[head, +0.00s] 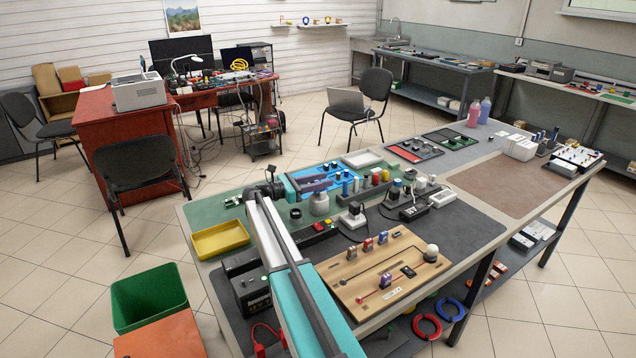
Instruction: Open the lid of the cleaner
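I cannot tell for sure which object is the cleaner. A small grey-white container (319,204) stands upright on the workbench, to the right of my arm. A pink bottle (474,114) and a blue-violet bottle (485,110) stand upright at the bench's far edge. No open lid is discernible at this size.
A yellow tray (220,240) sits left of my arm. A wooden board (380,275) with small parts lies to the right. Several small blocks, cables and a power strip (414,212) crowd the middle. A brown mat (508,184) on the right is mostly clear.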

